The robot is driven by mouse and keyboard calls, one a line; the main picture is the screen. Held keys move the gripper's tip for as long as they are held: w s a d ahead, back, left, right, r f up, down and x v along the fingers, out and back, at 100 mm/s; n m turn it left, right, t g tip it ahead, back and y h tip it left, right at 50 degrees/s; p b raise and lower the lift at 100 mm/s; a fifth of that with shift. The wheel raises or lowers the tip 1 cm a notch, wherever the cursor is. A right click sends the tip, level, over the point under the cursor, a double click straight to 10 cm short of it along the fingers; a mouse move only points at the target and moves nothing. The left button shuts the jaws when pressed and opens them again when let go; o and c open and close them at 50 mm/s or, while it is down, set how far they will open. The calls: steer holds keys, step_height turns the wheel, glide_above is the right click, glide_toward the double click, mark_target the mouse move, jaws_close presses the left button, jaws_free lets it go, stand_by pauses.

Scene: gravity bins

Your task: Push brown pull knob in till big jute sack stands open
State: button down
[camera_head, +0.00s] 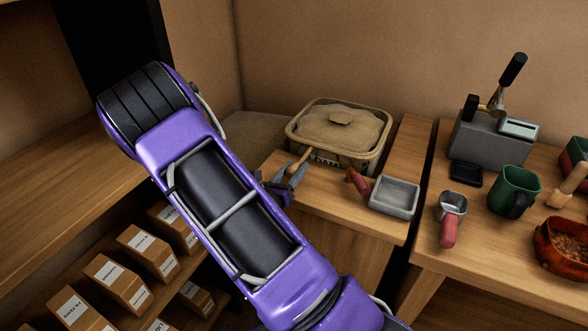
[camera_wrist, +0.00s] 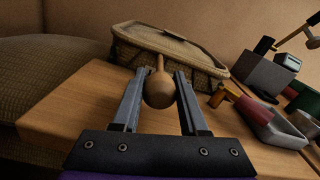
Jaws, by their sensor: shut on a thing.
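The big jute sack (camera_head: 343,124) is a tan woven bin with dark lettering on its front, on the wooden table. Its top looks covered by a bulging cloth lid with a small flat tab in the middle. It also shows in the wrist view (camera_wrist: 170,48), straight ahead. The brown pull knob (camera_wrist: 159,92) is round, on a thin stem that points to the sack's front. My gripper (camera_wrist: 160,86) is shut on the knob, one finger on each side.
A grey scoop with a red handle (camera_head: 394,196) lies close right of the sack. On the right table are a metal scoop (camera_head: 452,204), a green mug (camera_head: 514,190) and a grey press (camera_head: 487,138). A gap separates the tables. Labelled boxes (camera_head: 125,284) fill the lower left shelves.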

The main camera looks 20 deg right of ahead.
mark_target(301, 160)
steer(key=shift+d, duration=0.1)
steer(key=x, duration=0.4)
steer(key=shift+w, duration=0.15)
steer(key=shift+c, duration=2.2)
jaws_free()
steer(key=v, duration=1.7)
steer(key=shift+s+p, duration=0.2)
steer(key=shift+p, duration=0.2)
